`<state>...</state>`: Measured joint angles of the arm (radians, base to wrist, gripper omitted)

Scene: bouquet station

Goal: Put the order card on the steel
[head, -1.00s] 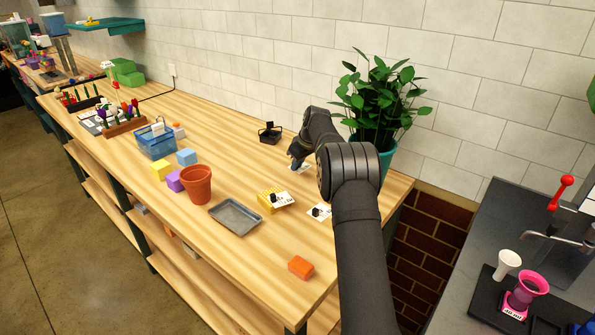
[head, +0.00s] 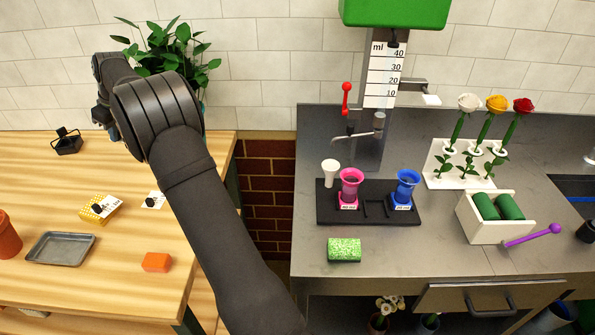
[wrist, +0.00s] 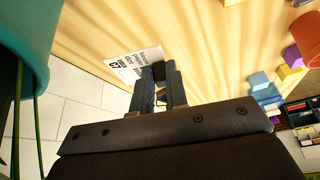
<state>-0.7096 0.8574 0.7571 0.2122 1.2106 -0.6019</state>
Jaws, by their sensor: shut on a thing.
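My gripper (wrist: 163,88) is shut on the dark knob of a white printed card (wrist: 137,64), which looks like the order card. The card sticks out past the fingertips, over the wooden bench. I cannot tell whether it touches the wood. In the head view my gripper (head: 102,118) is at the back of the bench, left of the plant, and the card is hidden there. The steel counter (head: 310,215) is to the right, across a gap from the bench.
A potted plant (head: 165,50) stands close to my gripper, its teal pot (wrist: 22,45) beside it. The counter holds a black tray (head: 330,212) with funnels, a green sponge (head: 344,250), a flower rack (head: 440,165) and a white box (head: 490,228). Its front left is clear.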

